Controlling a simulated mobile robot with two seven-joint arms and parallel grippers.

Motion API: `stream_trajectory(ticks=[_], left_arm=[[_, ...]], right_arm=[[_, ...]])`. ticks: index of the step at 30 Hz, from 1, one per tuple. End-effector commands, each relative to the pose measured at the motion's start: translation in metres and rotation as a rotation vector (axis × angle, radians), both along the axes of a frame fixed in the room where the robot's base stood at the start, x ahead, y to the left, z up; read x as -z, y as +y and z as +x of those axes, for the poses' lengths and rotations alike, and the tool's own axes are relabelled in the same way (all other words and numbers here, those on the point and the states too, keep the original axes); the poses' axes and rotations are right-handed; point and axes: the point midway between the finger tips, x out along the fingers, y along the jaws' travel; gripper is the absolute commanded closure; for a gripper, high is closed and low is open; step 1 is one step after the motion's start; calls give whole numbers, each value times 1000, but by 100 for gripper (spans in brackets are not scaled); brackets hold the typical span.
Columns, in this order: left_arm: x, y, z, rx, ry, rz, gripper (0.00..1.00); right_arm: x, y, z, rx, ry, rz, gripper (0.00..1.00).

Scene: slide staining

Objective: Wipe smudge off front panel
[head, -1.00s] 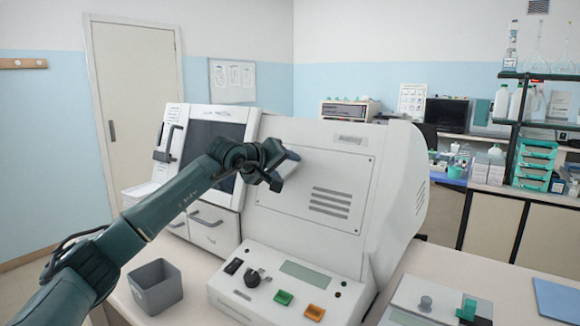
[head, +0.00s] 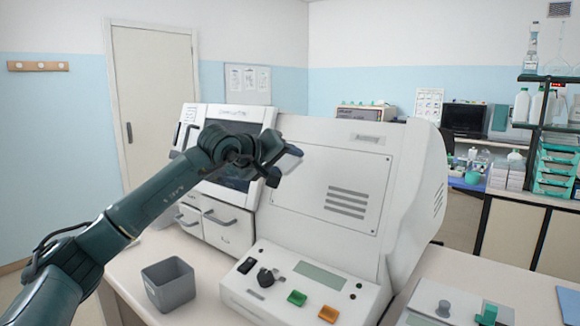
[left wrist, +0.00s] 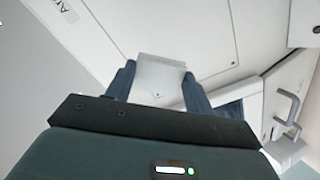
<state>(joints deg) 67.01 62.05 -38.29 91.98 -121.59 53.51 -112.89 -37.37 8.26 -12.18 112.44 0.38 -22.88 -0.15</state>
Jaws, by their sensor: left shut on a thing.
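The white machine's front panel (head: 335,205) is a large sloped plate with slotted vents and a label at the top. My left gripper (head: 287,164) is in front of the panel's upper left part. It is shut on a pale, flat wipe-like piece (left wrist: 160,75), seen between the blue fingers in the left wrist view. The panel surface (left wrist: 120,25) lies just beyond the piece there; I cannot tell whether they touch. I make out no smudge; part of the panel is hidden behind the gripper. My right gripper is not in view.
A grey open bin (head: 168,284) stands on the bench at lower left. The control box (head: 300,285) with green and orange buttons juts out below the panel. A second white machine (head: 228,215) stands to the left. A blue sheet (head: 570,303) lies at right.

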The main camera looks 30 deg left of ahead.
Motion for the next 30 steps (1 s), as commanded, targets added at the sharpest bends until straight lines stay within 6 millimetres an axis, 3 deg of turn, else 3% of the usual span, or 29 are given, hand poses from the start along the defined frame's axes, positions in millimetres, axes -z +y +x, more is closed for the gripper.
stream_trajectory(ticks=[12, 22, 30], left_arm=[[-1, 0, -4, 0, 0, 0, 65], [-9, 2, -28, 0, -1, 1, 65], [-11, 2, -31, 0, 0, 0, 65]], right_arm=[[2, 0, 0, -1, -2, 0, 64], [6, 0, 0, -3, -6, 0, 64], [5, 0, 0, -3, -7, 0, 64]])
